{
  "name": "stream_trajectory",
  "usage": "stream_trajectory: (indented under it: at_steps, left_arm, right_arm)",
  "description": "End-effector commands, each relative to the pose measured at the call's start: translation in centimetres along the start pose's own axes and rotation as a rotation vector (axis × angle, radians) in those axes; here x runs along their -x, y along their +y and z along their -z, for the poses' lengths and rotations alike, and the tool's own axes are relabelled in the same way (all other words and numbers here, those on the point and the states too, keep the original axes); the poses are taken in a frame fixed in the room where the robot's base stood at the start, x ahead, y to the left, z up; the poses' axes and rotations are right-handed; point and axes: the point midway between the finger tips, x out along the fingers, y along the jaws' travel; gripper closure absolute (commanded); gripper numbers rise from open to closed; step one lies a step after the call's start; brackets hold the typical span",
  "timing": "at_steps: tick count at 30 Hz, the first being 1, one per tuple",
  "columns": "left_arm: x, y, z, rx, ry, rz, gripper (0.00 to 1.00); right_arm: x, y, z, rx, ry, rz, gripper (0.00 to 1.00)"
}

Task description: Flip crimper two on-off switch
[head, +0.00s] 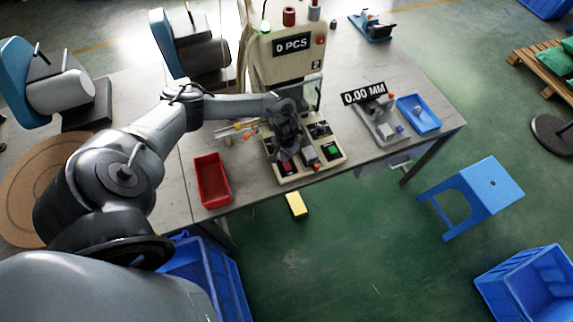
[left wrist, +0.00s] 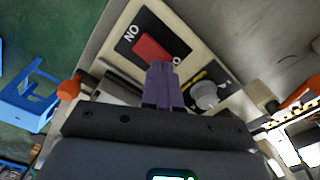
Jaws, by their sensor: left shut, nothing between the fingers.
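Crimper two (head: 284,50) is a cream machine on the table with a "0 PCS" sign and a small "2" plate. Its red on-off switch (left wrist: 152,46) sits in a black plate with white lettering in the left wrist view. In the head view the switch (head: 288,168) shows at the front left of the machine's base. My left gripper (left wrist: 161,68) is shut and empty, its purple-grey fingertips overlapping the switch's lower edge in the left wrist view. I cannot tell whether they touch it. In the head view the gripper hangs over the base. My right gripper is out of view.
A green button (head: 333,150) is on the base's right side. A red bin (head: 213,180) stands left of the machine. A "0.00 MM" gauge (head: 384,122) and a blue tray (head: 419,114) stand right. A grey knob (left wrist: 206,94) and orange knob (left wrist: 69,88) flank the fingers.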

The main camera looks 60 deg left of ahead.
Motion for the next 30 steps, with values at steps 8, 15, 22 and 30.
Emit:
stream_trajectory:
  at_steps: [8, 15, 22, 30]
  left_arm:
    - [0.0, 0.0, 0.0, 0.0, 0.0, 0.0, 1.0]
    - [-0.06, 0.0, 0.0, 0.0, 0.0, 0.0, 1.0]
    - [-0.33, -0.01, 0.0, 0.0, 0.0, 0.0, 1.0]
    - [-0.74, -0.02, 0.0, 0.0, 0.0, 0.0, 1.0]
  right_arm:
    - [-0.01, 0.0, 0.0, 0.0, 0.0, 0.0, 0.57]
    - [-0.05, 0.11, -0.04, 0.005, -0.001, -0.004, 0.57]
    - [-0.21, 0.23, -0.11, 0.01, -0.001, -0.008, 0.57]
    - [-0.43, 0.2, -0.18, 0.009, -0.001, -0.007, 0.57]
